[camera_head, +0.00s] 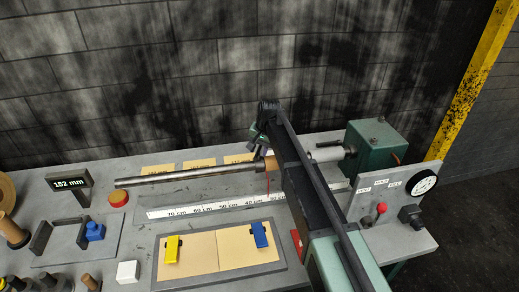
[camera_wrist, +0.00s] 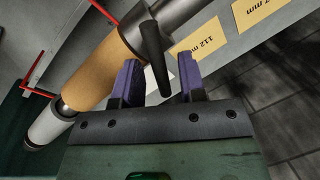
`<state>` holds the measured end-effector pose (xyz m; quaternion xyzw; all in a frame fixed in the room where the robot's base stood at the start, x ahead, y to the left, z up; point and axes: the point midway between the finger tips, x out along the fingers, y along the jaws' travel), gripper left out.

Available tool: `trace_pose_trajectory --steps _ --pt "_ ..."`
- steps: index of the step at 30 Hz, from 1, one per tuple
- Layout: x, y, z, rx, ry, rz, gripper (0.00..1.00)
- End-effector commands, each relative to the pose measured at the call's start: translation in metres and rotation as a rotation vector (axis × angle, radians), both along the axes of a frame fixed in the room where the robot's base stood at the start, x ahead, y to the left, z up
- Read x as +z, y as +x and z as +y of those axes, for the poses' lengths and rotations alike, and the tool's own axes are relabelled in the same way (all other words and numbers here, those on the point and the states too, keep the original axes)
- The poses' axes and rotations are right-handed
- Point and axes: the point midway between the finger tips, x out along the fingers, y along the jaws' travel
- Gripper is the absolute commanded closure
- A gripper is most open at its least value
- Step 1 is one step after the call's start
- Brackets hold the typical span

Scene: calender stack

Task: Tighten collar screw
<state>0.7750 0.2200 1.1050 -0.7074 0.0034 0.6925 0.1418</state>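A grey shaft (camera_head: 185,177) runs across the bench into a green housing (camera_head: 372,146). A tan sleeve (camera_wrist: 98,75) sits around it, with a grey collar (camera_wrist: 134,36) at its end. A dark screw handle (camera_wrist: 155,55) sticks out from the collar. My gripper (camera_wrist: 161,75) has its two purple-dark fingers apart, one on each side of the handle's free end. A gap shows beside the handle, and I see no clear contact. In the head view my gripper (camera_head: 261,138) is over the shaft near the sleeve, and my arm hides most of the collar.
A ruler (camera_head: 215,206) lies in front of the shaft. Tan labels, one reading 112 mm (camera_wrist: 194,40), lie behind it. Thin red pointers (camera_wrist: 38,92) stand by the sleeve. A panel with a dial (camera_head: 424,183) and red knob is at right. A display (camera_head: 70,184) reads 152 mm.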

Motion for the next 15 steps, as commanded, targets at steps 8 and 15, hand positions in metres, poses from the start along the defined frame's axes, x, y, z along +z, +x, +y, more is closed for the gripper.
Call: trace_pose_trajectory --steps 8,15 --pt "0.018 -0.001 -0.003 0.0 0.0 0.0 0.62" --pt "0.076 -0.003 -0.012 0.0 0.0 0.0 0.62"
